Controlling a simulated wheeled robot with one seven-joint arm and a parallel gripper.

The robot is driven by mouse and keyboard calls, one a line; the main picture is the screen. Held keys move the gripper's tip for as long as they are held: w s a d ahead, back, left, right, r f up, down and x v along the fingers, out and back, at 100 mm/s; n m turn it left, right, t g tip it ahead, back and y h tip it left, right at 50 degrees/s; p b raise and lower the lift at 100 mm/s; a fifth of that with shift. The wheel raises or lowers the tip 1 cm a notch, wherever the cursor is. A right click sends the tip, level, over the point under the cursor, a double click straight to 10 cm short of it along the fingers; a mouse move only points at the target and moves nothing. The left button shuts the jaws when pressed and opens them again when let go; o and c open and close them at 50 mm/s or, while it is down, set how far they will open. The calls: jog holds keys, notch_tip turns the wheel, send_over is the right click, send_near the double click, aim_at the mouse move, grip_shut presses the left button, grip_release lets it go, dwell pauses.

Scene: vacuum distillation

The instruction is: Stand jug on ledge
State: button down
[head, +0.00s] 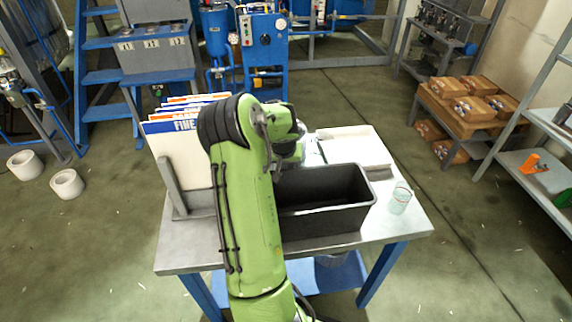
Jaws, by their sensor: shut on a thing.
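My green arm reaches over the table from the front. Its grey end with my gripper (292,157) is partly visible above the far left part of a dark bin. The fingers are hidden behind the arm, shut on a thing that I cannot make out. A clear glass vessel (400,198) stands upright on the table at the right, apart from my gripper; I cannot tell whether it is the jug. Which surface is the ledge is unclear; a blue lower shelf (310,277) shows under the table.
The grey table (376,236) carries the dark bin (335,216), a white tray (352,148) behind it and upright signs (177,165) at the left. Boxes on a wooden stand (462,122) and a shelf rack are at the right.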

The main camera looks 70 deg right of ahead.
jog(key=shift+f, duration=0.2)
jog(key=c, duration=1.1)
grip_release()
jog(key=shift+o, duration=0.2)
